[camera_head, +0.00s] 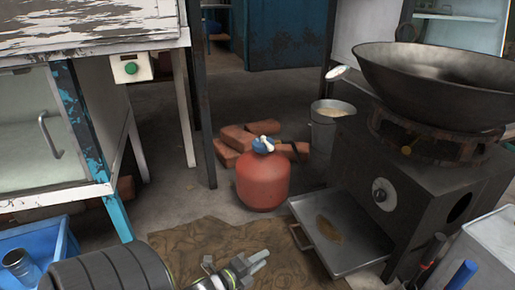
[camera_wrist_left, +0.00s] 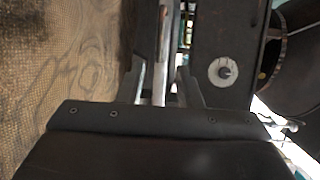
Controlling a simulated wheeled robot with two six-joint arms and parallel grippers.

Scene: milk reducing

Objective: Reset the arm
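My left gripper (camera_head: 240,264) is low in the middle of the head view, above the brown patterned mat and to the left of the metal drawer. In the left wrist view, the two dark fingers (camera_wrist_left: 162,88) stand apart. A shiny metal edge shows between and beyond them, and I see nothing held. My right gripper is not in view.
A black stove (camera_head: 415,205) with a large wok (camera_head: 440,85) stands at right, its metal drawer (camera_head: 355,255) pulled out. A red gas cylinder (camera_head: 262,182), bricks (camera_head: 237,138) and a bucket (camera_head: 322,130) stand behind. A glass-fronted cabinet (camera_head: 45,130) and blue crate (camera_head: 62,243) are left.

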